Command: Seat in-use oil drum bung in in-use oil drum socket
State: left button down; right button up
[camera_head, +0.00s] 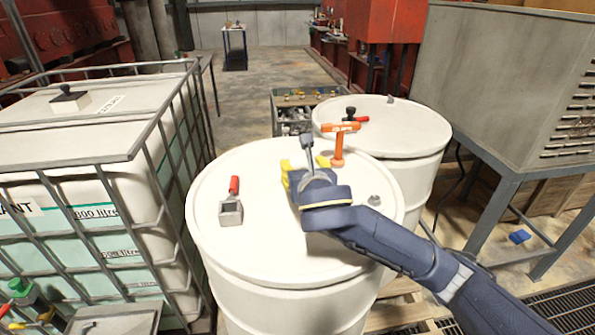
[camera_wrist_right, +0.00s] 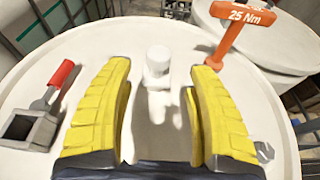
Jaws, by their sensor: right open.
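The in-use oil drum (camera_head: 265,255) is the white one in front. On its lid at left is a square, open-topped grey collar (camera_head: 231,212) with a red handle, which looks like the socket; the collar also shows in the wrist view (camera_wrist_right: 28,130). My right gripper (camera_head: 304,166) is open over the lid, yellow fingers apart. A grey knobbed piece (camera_head: 307,141), apparently the bung, shows between the fingers; in the wrist view it looks pale (camera_wrist_right: 157,62), with clear gaps on both sides. Its lower end is hard to make out. My left gripper is out of view.
An orange T-handled tool marked 25 Nm (camera_head: 338,148) stands just behind the gripper. A small grey fitting (camera_head: 374,200) is on the lid's right. A second white drum (camera_head: 410,130) stands behind right. A caged tank (camera_head: 60,135) is at left. The lid's front is clear.

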aim_at(299, 161)
jog(key=shift+x, duration=3.45)
jog(key=shift+a, duration=0.1)
jog(key=shift+c, duration=0.3)
grip_shut()
